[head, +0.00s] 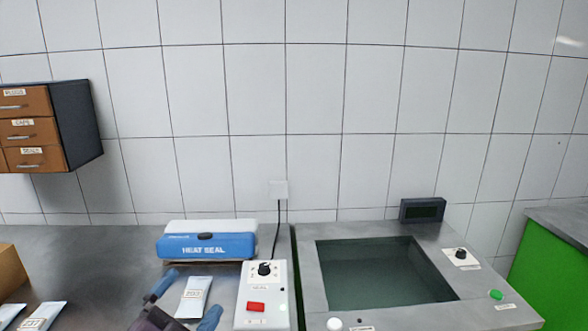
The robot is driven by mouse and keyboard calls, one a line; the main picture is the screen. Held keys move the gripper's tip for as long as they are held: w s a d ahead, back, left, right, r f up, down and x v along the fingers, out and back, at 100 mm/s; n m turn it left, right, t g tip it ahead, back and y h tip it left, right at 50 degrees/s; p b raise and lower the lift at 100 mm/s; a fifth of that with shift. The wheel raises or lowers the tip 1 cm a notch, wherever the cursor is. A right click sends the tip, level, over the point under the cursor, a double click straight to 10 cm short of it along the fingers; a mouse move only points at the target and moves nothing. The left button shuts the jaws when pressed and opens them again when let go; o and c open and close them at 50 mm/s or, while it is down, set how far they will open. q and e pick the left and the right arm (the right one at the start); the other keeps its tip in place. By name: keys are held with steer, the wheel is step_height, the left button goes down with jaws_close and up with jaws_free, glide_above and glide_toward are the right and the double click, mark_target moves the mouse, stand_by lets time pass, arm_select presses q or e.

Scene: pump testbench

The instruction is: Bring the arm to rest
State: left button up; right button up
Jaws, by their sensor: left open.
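My left gripper (194,291) comes in at the bottom edge of the head view, left of the middle. Its two blue-tipped fingers are spread wide apart. A white labelled pouch (197,285) lies on the grey counter, seen between and beyond the fingers; they do not grip it. The rest of my left arm is cut off by the frame's bottom edge. My right gripper is not in view.
A blue heat sealer (206,247) and its control box (262,300) stand close by. Right of them is a sunken water tank (385,270) with a dark display (422,210). More pouches (43,316) and a cardboard box (12,272) lie left. Drawers (33,130) hang above.

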arm_select(q)
steer(key=s+a+f+n+g+y, duration=0.5)
steer(key=s+a+f+n+y, duration=0.2)
steer(key=a+f+n+y, duration=0.5)
steer(key=s+d+f+n+g+h, duration=0.1)
steer(key=s+f+g, duration=0.25)
steer(key=s, duration=0.25)
steer(key=s+f+n+g, duration=0.1)
steer(key=s+f+g, duration=0.25)
steer(key=s, duration=0.25)
steer(key=s+d+f+n+g+h, duration=0.1)
steer(key=s+f+n+g, duration=0.1)
steer(key=s+g, duration=0.35)
steer(key=w+f+m+t, duration=0.1)
steer(key=w+f+t, duration=0.5)
steer(key=f+t, duration=0.3)
steer(key=shift+w+a+f+h, duration=0.15)
steer(key=shift+w+f+h, duration=0.2)
steer(key=shift+f, duration=0.3)
